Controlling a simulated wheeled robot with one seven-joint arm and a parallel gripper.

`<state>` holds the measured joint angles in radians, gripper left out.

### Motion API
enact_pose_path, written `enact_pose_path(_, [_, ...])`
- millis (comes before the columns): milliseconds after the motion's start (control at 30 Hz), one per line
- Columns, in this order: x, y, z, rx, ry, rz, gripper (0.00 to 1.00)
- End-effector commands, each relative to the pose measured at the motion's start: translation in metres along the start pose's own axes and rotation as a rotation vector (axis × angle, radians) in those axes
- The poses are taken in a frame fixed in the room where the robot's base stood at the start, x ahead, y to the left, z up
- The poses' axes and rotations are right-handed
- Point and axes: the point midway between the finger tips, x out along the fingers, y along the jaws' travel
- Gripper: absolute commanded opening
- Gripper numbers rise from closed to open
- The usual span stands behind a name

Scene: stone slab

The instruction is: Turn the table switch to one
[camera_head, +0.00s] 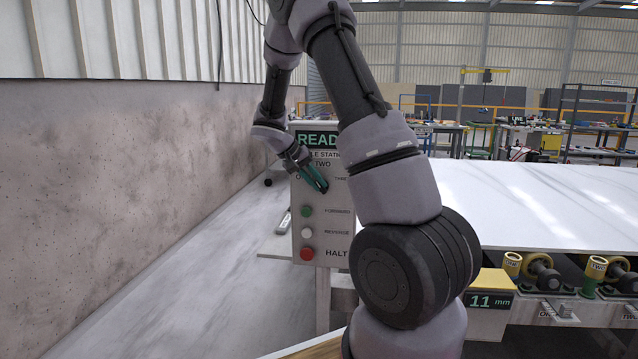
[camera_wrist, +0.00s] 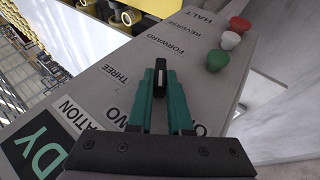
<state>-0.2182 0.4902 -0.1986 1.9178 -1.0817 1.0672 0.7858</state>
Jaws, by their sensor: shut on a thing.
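The table switch (camera_wrist: 159,68) is a small black knob with a pale stripe on the grey control panel (camera_wrist: 150,45). My gripper (camera_wrist: 160,75) has its two green fingers closed on the knob, one on each side. In the head view my gripper (camera_head: 317,180) reaches the panel (camera_head: 341,225) from the upper left and covers the knob. The labels TWO and THREE show around the switch. The label ONE is mostly hidden by my gripper. I cannot tell which label the knob points to.
Green, white and red buttons (camera_head: 306,232) sit in a column below the switch, labelled FORWARD, REVERSE and HALT. A white slab (camera_head: 540,200) lies on the table to the right. A rough wall (camera_head: 120,170) runs along the left. Yellow rollers (camera_head: 512,264) line the table's front.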

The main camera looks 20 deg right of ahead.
Motion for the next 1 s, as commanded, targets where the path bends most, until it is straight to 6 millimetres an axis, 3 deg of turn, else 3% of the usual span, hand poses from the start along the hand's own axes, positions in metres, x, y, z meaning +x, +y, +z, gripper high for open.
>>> enact_pose_path(500, [0.0013, -0.0105, 0.0005, -0.148, 0.002, 0.353, 0.0])
enact_pose_path(1000, [0.0024, -0.0117, 0.0009, -0.183, 0.0, 0.441, 0.0])
